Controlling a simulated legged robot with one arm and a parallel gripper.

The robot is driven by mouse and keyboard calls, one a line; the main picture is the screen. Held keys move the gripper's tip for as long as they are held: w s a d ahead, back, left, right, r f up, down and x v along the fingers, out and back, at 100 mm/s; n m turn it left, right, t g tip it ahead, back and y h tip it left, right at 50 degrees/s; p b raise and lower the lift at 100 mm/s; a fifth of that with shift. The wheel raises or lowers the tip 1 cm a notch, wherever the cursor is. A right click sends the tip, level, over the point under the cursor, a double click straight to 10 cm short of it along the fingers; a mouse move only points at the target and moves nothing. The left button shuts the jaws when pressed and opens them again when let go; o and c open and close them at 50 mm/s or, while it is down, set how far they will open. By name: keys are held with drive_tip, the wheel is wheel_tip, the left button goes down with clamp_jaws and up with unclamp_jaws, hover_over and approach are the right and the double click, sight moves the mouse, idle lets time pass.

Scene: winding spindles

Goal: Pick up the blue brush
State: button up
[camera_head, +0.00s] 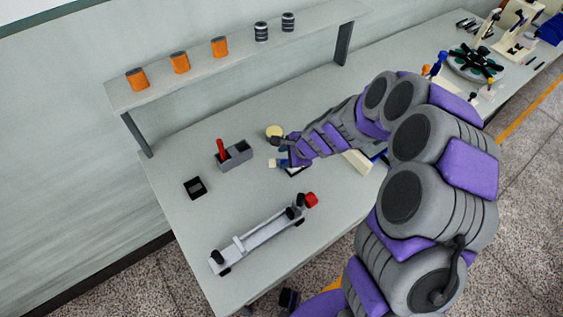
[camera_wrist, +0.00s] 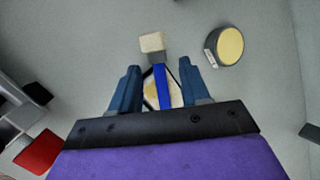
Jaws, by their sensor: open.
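The blue brush (camera_wrist: 162,88) shows in the wrist view as a blue bar with a pale cream block at its far end. It lies over a small dark-rimmed pad or tray (camera_wrist: 149,90) with a pale, stained inside. My gripper (camera_wrist: 159,70) is open, with one dark blue finger on each side of the blue bar and gaps between. In the head view my gripper (camera_head: 283,151) is low over the table, and hides most of the brush. Whether the fingers touch the pad cannot be told.
A round dark tin with a yellow top (camera_wrist: 229,46) stands close right of the fingers. On the table (camera_head: 165,160) are a grey two-part box (camera_head: 236,158) with a red tool, a black square dish (camera_head: 195,187) and a long grey fixture (camera_head: 255,236). A shelf (camera_head: 200,75) holds spools.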

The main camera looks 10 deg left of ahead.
sight(280, 161)
drive_tip(key=shift+d+f, duration=0.2)
drive_tip(key=shift+d, duration=0.25)
drive_tip(key=b+x, duration=0.2)
drive_tip(key=x, duration=0.2)
drive_tip(key=shift+w+a+f, duration=0.1)
drive_tip(key=shift+a, duration=0.5)
drive_tip(key=shift+d, duration=0.4)
drive_tip(key=c, duration=0.6)
drive_tip(key=shift+a, duration=0.1)
clamp_jaws()
drive_tip(key=shift+a, duration=0.1)
